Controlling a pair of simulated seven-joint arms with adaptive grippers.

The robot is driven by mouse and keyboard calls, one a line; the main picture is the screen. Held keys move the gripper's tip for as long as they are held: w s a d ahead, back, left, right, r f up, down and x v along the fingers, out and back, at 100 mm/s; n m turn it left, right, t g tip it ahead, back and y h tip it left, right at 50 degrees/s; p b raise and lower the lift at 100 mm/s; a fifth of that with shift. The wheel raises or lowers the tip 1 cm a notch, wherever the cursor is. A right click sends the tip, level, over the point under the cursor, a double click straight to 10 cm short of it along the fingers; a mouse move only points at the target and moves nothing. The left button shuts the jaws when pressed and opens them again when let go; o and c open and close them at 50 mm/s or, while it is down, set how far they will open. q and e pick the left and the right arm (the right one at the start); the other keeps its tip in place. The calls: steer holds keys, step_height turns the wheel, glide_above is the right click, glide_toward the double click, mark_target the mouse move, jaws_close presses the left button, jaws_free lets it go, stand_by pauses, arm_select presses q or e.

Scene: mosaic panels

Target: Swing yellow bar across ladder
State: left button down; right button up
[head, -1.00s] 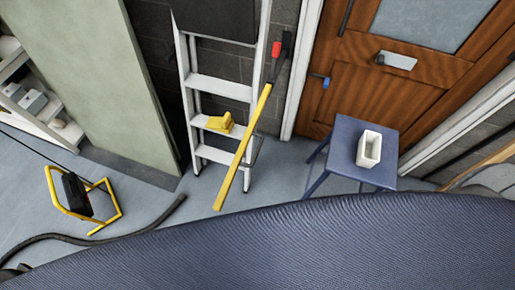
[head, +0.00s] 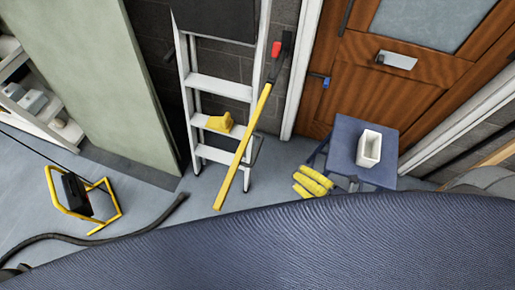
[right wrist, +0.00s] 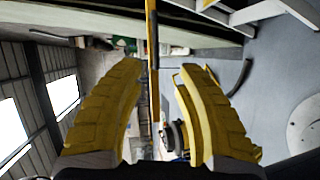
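The yellow bar (head: 242,147) slants in front of the ladder (head: 220,87), from a red and black fitting (head: 279,49) at its upper right end down to a free lower end near the floor. My right gripper (head: 312,182) has yellow fingers and is to the right of the bar's lower end, apart from it. In the right wrist view the right gripper (right wrist: 158,75) is open and empty. A thin yellow bar (right wrist: 152,30) shows beyond the gap between its fingers. My left gripper is not in view.
A blue stool (head: 346,135) with a white container (head: 369,149) stands right of the ladder, close to my right gripper. A yellow object (head: 219,122) sits on a ladder step. A yellow-framed stand (head: 82,200) and a dark hose (head: 130,226) are on the floor at left.

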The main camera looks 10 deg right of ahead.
steer(key=n, duration=0.1)
glide_toward(258, 148)
steer(key=shift+n, duration=0.4)
steer(key=x, duration=1)
steer(key=shift+a+f, duration=0.1)
steer(key=shift+f, duration=0.25)
jaws_close()
